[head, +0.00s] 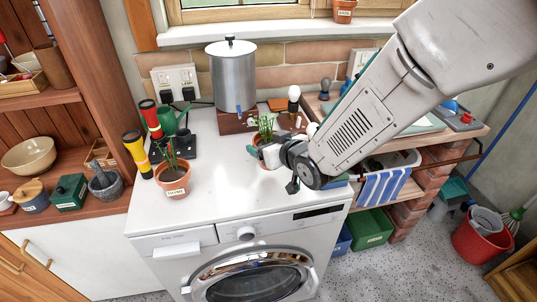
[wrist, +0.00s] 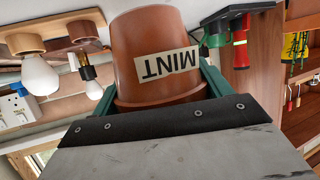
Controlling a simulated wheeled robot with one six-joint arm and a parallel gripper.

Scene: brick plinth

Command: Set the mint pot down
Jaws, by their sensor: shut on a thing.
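The mint pot (wrist: 155,60) is a terracotta pot with a MINT label, which appears upside down in the wrist view. In the head view the mint pot (head: 267,164) shows only partly, with its green plant (head: 264,127) above the rim. My gripper (head: 264,149) is shut on the pot, with green fingers on either side of it (wrist: 150,88). The pot is over the back right part of the white washing machine top (head: 225,185). My gripper hides much of it, and I cannot tell whether its base touches the surface.
A second terracotta pot (head: 173,182) with a plant stands at the front left of the top. A steel pot (head: 232,78) and bulbs (head: 294,93) are at the back. The front middle is clear.

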